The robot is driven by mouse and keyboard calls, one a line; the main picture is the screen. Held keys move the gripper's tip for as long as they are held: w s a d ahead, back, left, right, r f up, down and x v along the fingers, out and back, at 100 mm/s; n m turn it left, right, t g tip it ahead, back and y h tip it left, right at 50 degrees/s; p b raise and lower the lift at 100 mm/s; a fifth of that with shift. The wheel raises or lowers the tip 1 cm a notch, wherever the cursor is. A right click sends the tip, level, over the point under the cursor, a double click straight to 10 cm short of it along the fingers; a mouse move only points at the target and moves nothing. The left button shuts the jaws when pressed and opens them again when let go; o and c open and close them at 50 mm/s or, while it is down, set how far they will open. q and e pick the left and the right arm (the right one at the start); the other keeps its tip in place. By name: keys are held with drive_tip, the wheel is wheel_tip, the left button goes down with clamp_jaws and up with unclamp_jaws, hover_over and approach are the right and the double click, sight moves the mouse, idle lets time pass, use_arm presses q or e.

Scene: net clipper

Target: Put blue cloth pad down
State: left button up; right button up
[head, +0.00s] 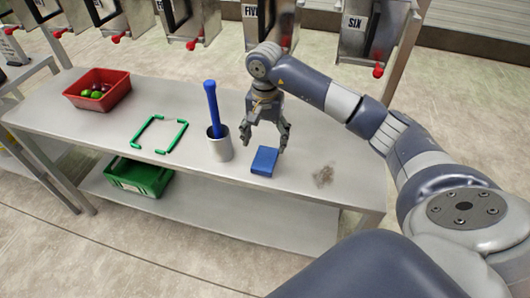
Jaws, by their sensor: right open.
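The blue cloth pad (264,161) lies on the grey metal table (200,185) near its front edge, right of a metal cup. My right gripper (266,143) is just above and behind the pad, with its fingers spread open. One fingertip is close to the pad's right side; I cannot tell whether it touches. My left gripper is not in view.
A metal cup (219,149) holds a blue-handled tool (212,108). A green frame (160,134) lies left of it. A red bin (97,90) with round items stands at the far left. A brownish smudge (324,176) is on the right. A green crate (139,178) sits on the lower shelf.

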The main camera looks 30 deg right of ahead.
wheel_tip(320, 180, up, 5)
drive_tip(key=shift+r+b, duration=0.15)
drive_tip(key=shift+b, duration=0.2)
idle(0.3)
